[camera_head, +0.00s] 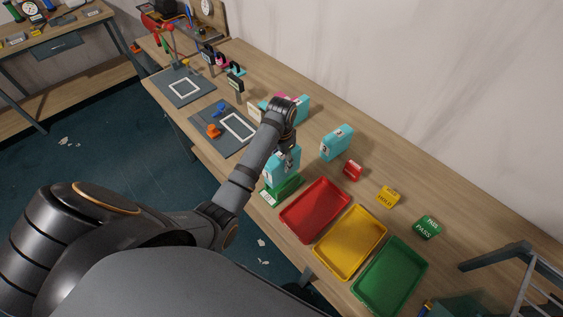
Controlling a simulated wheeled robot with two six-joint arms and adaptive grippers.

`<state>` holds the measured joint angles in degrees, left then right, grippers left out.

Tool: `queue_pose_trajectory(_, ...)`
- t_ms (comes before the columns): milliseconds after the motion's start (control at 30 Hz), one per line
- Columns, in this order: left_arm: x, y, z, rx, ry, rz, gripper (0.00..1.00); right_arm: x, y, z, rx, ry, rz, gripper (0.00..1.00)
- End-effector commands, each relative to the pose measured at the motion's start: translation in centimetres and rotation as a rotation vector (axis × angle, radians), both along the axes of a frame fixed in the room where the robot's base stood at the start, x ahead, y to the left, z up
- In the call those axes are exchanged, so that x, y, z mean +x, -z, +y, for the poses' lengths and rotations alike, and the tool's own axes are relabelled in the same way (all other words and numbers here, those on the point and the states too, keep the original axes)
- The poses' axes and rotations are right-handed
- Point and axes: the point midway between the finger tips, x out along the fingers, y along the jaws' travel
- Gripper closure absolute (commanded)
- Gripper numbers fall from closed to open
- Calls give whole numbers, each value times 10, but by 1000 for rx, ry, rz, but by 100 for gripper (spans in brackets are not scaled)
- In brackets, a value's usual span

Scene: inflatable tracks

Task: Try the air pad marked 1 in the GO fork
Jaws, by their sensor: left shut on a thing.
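A light-blue air pad (287,164) stands upright in or just above the green GO fork (283,191), left of the red tray. Its mark is small and partly hidden, and looks like a 1. My left gripper (286,147) points down at the top of this pad and is shut on it. The wrist covers part of the pad, and I cannot tell how deep it sits in the fork. A second blue pad (337,143) marked 3 stands to the right. Another blue pad (302,108) is partly behind my wrist. My right gripper is not in view.
Red (313,210), yellow (349,242) and green (391,277) trays line the front edge. Behind them stand a red block (353,170), a yellow HOLD block (388,196) and a green PASS block (428,228). Grey mats (207,116) with white frames lie further left.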

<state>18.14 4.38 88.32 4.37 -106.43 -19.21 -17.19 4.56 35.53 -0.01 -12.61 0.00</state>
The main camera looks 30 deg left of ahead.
Motion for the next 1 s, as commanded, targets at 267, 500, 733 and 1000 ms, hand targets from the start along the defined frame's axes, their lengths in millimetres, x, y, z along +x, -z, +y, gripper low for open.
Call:
queue_pose_trajectory(267, 1, -14, 0, 0, 0, -2, 92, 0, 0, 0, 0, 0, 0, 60)
queue_pose_trajectory(500, 0, -25, 0, 0, 0, -2, 92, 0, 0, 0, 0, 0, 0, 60)
queue_pose_trajectory(733, 0, -30, 0, 1, 0, 0, 92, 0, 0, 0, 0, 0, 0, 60)
queue_pose_trajectory(1000, 0, -30, 0, 1, 0, 0, 92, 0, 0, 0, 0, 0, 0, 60)
